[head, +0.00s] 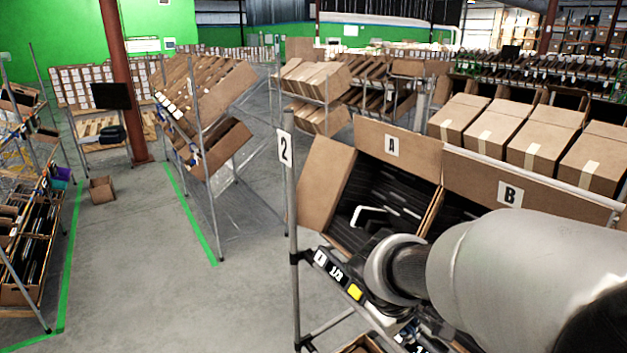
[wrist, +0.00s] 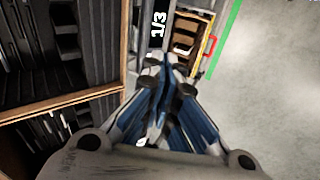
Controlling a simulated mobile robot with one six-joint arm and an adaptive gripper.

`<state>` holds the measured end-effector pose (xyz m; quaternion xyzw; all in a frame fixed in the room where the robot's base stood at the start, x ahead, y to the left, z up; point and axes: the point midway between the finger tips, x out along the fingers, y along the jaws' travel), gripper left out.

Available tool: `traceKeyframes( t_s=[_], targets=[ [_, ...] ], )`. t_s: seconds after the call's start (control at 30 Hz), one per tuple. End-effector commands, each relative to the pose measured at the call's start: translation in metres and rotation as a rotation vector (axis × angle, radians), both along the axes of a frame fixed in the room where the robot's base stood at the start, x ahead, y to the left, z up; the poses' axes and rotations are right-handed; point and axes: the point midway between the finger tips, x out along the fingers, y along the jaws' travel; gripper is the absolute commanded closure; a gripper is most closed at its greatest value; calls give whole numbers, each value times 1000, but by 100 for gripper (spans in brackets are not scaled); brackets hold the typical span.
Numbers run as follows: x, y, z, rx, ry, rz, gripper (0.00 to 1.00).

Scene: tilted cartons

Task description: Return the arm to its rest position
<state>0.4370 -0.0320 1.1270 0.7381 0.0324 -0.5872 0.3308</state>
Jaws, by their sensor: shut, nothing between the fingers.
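My gripper (wrist: 168,62) shows in the wrist view with its blue-sided fingers together at the tips and nothing between them. It is over the front edge of the rack, beside the label strip marked 1/3 (wrist: 158,25). In the head view my grey arm reaches in from the right, in front of the cartons marked A (head: 392,146) and B (head: 510,193). My fingers cannot be made out there. The tilted carton A holds dark flat items and one white bent piece.
A rack post with a sign 2 (head: 285,149) stands left of carton A. Closed boxes (head: 545,133) sit on top behind. The grey floor aisle (head: 240,285) to the left is open, with another rack of tilted cartons (head: 205,110) beyond.

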Motion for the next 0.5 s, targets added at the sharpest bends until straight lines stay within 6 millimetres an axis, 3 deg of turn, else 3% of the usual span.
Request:
traceKeyframes(
  t_s=[0.03,0.2,0.4,0.5],
  targets=[
    [-20,-5,17,40,-28,-56,100],
    [-89,-5,51,196,-85,-226,100],
    [-157,11,66,387,-142,-364,100],
    [-179,21,68,458,-161,-401,100]
  ],
)
